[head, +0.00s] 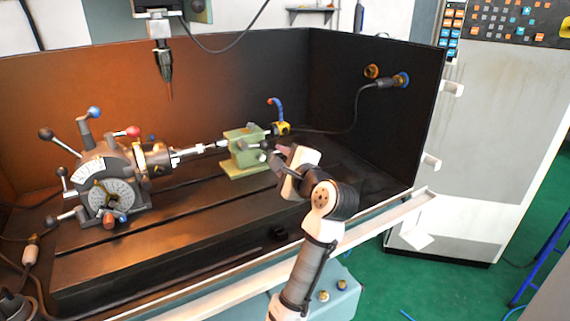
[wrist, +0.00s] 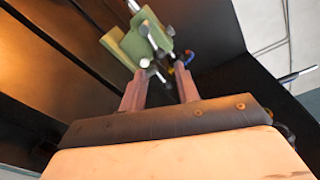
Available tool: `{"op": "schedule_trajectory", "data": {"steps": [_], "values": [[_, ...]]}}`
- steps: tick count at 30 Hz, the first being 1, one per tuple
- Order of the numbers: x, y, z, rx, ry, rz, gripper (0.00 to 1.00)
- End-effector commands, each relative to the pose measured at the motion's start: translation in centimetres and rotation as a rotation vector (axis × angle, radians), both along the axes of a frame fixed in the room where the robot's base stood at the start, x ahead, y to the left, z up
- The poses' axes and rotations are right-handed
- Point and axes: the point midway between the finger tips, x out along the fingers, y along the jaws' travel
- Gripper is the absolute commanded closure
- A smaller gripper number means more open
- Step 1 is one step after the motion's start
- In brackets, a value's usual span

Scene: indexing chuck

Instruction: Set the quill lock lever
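The green tailstock (head: 245,150) stands on the dark bed, at the right end of the shaft line. It also shows at the top of the wrist view (wrist: 122,45). Small grey levers with pale ends (wrist: 153,68) stick out from its near side; I cannot tell for certain which is the quill lock lever. My gripper (head: 279,158) is just right of the tailstock. In the wrist view its two fingers (wrist: 159,82) are apart with nothing clearly held between them, and the levers appear just beyond the fingertips. Contact with a lever cannot be told.
An indexing head (head: 105,180) with several ball-ended handles is on the left of the bed. A pointed spindle tool (head: 164,70) hangs above. A blue-tipped curved handle (head: 274,104) rises behind the tailstock. Dark enclosure walls (head: 375,125) close off the back and right.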

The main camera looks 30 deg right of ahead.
Motion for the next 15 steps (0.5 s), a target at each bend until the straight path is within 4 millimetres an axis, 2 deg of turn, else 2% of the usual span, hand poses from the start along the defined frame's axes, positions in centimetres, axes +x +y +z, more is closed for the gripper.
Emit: {"op": "schedule_trajectory", "data": {"steps": [7, 15], "values": [[-1.6, 0.1, -0.3, 0.000, 0.000, -0.001, 0.68], [-2.0, 0.2, -0.4, 0.000, 0.000, 0.000, 0.68]]}}
